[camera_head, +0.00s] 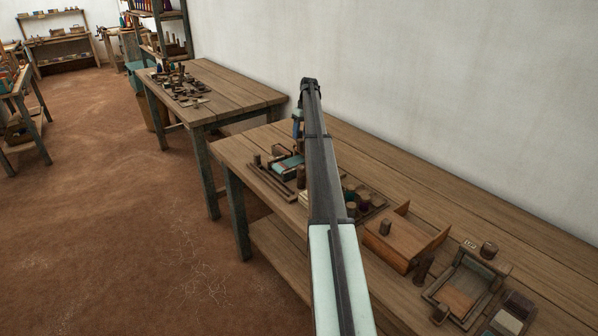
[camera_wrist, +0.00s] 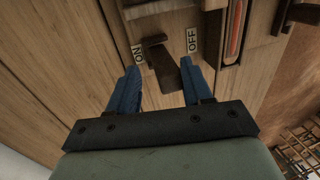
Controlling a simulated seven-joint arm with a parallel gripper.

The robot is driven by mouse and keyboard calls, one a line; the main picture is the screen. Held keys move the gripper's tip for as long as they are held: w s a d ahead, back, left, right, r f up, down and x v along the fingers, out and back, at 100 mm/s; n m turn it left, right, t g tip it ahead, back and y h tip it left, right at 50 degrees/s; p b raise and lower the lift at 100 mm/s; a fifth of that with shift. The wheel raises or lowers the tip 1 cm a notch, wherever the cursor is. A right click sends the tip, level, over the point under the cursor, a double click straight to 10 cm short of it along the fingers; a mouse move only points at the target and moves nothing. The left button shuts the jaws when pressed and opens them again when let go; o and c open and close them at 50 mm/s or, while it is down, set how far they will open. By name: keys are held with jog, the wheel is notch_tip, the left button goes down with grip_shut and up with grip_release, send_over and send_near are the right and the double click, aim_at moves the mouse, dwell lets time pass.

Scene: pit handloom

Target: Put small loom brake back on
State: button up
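In the wrist view a dark brown wooden lever (camera_wrist: 166,72), which looks like the small loom brake, stands on a wooden panel between an ON label (camera_wrist: 138,54) and an OFF label (camera_wrist: 192,41). I cannot tell which label it is set to. My gripper (camera_wrist: 159,68) is open, with one blue finger on each side of the lever. A gap shows on the left; whether the right finger touches the lever is unclear. In the head view my arm hides most of the gripper and the lever; a bit of blue finger shows behind the arm.
A wooden slot with a reddish insert (camera_wrist: 235,28) is right of the OFF label. In the head view the workbench (camera_head: 470,205) holds a teal-cloth piece (camera_head: 288,166), an open wooden box (camera_head: 405,235) and a small frame (camera_head: 465,285). A white wall stands behind.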

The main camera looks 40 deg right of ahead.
dwell(0.4)
jog(key=shift+a, duration=0.3)
jog(key=shift+o, duration=0.8)
jog(key=shift+r, duration=0.1)
jog(key=shift+a+v, duration=0.2)
jog(key=shift+v, duration=0.85)
jog(key=shift+a+v, duration=0.25)
jog(key=shift+v, duration=0.8)
jog(key=shift+a+v, duration=0.2)
jog(key=shift+v, duration=0.85)
jog(key=shift+r, duration=0.1)
